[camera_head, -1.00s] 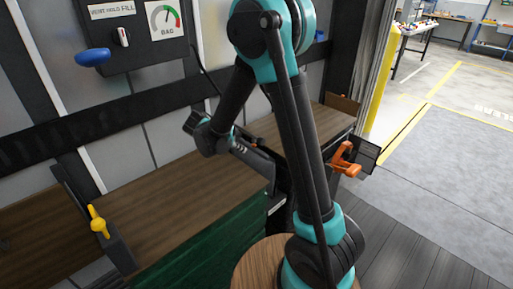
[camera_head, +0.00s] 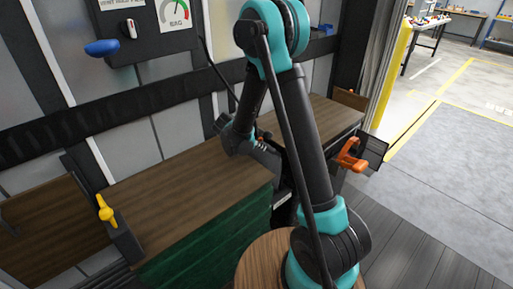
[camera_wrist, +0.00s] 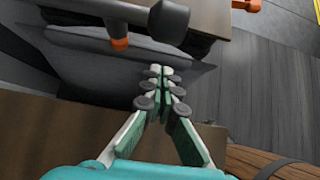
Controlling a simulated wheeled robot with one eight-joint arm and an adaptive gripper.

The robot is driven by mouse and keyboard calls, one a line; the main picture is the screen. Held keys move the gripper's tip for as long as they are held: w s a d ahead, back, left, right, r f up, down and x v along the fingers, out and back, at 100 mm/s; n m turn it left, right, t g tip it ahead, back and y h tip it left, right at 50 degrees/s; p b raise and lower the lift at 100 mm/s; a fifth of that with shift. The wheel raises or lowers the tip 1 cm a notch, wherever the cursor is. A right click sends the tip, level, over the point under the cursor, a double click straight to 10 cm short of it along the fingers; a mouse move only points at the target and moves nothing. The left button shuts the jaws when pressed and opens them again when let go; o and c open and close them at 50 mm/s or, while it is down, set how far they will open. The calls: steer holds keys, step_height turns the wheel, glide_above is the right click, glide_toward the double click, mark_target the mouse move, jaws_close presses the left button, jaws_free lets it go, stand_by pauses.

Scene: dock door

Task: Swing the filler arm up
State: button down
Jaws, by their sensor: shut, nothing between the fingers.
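I cannot tell for sure which part is the filler arm. An orange handle (camera_head: 349,155) with a dark bracket stands at the right end of the wooden surface, right of my arm. In the wrist view, a dark rounded bar end (camera_wrist: 168,20) and an orange-tipped part (camera_wrist: 119,43) lie just beyond my gripper (camera_wrist: 166,74). My gripper is shut and empty, its fingertips together over a dark panel. I cannot tell whether it touches anything. In the head view my arm links hide the fingertips.
A wall panel carries a blue lever (camera_head: 102,48) and a BAG gauge (camera_head: 174,12). A yellow handle (camera_head: 105,208) stands at the left of the wooden surface (camera_head: 165,190). A yellow post (camera_head: 392,80) stands at the right. The grey floor (camera_head: 445,170) on the right is clear.

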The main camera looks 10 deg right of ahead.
steer(key=shift+w+d+r, duration=0.2)
steer(key=shift+d+r, duration=0.05)
steer(key=shift+r, duration=0.4)
steer(key=shift+w+d+r, duration=0.15)
steer(key=shift+d+r, duration=0.1)
steer(key=shift+r, duration=0.35)
steer(key=w+a+r, duration=0.2)
steer(key=w+r, duration=0.1)
steer(key=r, duration=0.7)
steer(key=w+a+r+g, duration=0.1)
steer(key=w+a+r, duration=0.2)
steer(key=r, duration=0.7)
steer(key=shift+w+a+n+h, duration=0.2)
steer(key=shift+w+n+h, duration=0.15)
steer(key=shift+w, duration=0.35)
steer(key=v, duration=1.2)
